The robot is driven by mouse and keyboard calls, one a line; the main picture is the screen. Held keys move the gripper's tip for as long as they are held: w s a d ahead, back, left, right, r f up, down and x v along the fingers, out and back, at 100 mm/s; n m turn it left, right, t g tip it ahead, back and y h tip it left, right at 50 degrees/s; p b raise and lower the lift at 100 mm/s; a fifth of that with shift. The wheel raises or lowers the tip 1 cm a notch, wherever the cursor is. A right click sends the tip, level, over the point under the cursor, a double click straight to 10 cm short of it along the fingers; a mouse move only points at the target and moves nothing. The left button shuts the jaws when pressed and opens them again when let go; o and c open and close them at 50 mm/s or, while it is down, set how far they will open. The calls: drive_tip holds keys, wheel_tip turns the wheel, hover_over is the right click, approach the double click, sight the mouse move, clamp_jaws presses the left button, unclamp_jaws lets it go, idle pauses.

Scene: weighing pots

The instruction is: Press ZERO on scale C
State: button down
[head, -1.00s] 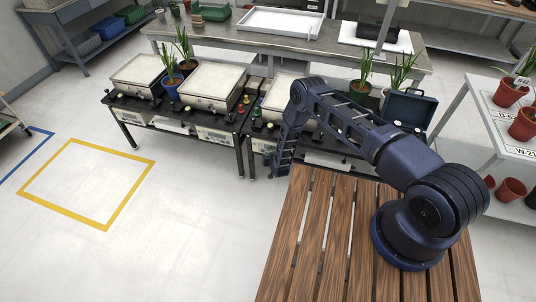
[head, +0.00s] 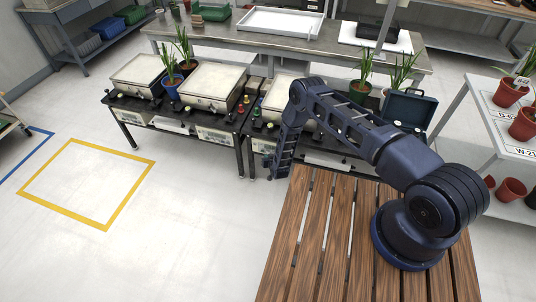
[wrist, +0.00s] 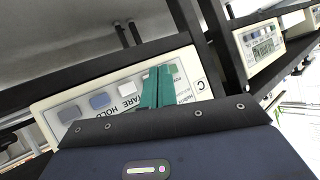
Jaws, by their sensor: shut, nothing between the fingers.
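Scale C shows in the head view as a pale pan (head: 277,94), partly hidden behind my arm. In the wrist view its cream front panel (wrist: 187,72) fills the middle, tilted and upside down, with a letter C at its right end. A white button (wrist: 127,88), a blue-grey button (wrist: 100,102) and a darker button (wrist: 70,114) sit in a row. Lettering like TARE and HOLD is partly readable. My gripper (wrist: 156,88) has its teal fingers together and empty, over the panel right of the white button. They hide what lies behind; contact cannot be told. The ZERO label is not readable.
A neighbouring scale's panel with a display (wrist: 262,48) is at upper right in the wrist view. Other scales (head: 210,84) stand left on the black bench. A slatted wooden top (head: 325,235) lies below my arm. The floor at left is open.

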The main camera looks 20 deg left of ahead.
drive_tip(key=shift+s, duration=0.15)
drive_tip(key=shift+s, duration=2.45)
